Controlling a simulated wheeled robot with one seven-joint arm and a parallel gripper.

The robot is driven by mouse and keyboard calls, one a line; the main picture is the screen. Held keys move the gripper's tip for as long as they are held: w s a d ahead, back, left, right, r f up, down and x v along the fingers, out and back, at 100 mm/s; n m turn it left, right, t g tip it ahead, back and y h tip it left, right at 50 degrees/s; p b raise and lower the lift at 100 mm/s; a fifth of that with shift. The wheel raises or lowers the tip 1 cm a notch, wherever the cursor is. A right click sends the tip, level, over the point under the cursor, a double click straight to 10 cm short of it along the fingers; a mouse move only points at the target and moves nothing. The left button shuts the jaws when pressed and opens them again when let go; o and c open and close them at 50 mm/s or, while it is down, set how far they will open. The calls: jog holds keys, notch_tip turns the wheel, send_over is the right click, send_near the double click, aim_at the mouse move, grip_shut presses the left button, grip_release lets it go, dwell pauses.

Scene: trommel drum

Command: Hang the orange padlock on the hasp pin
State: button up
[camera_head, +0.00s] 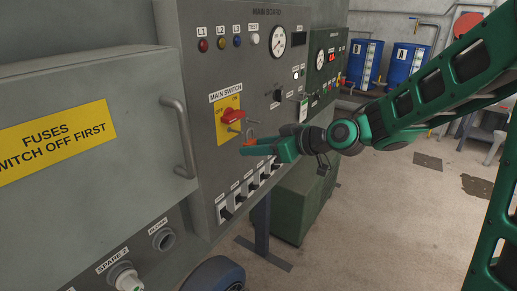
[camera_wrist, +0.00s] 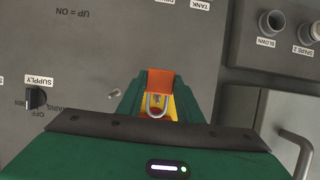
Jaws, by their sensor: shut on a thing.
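The orange padlock (camera_head: 249,142) is between the fingertips of my gripper (camera_head: 266,149), in front of the grey main board. In the wrist view, the padlock's orange body (camera_wrist: 159,83) and pale metal shackle show between the green fingers of my gripper (camera_wrist: 157,97), which is shut on it. A short metal pin (camera_wrist: 115,93) stands out from the panel beside the fingers, apart from the padlock. It seems to show in the head view (camera_head: 234,130) just below the red main switch (camera_head: 232,116) on its yellow plate. Part of the padlock is hidden by the fingers.
A row of black switches (camera_head: 250,187) lies below my gripper. The grey fuse cabinet (camera_head: 90,150) with its protruding handle (camera_head: 180,135) stands to the left. Gauges and lamps are above. A green box (camera_head: 305,200) stands on the floor; floor to the right is mostly clear.

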jog(key=shift+w+a+f, duration=0.15)
jog(key=shift+w+a, duration=0.95)
jog(key=shift+a, duration=0.3)
jog(key=shift+w+a+f, duration=0.35)
jog(key=shift+w+a, duration=0.05)
jog(key=shift+a, duration=0.1)
jog(key=o, duration=1.2)
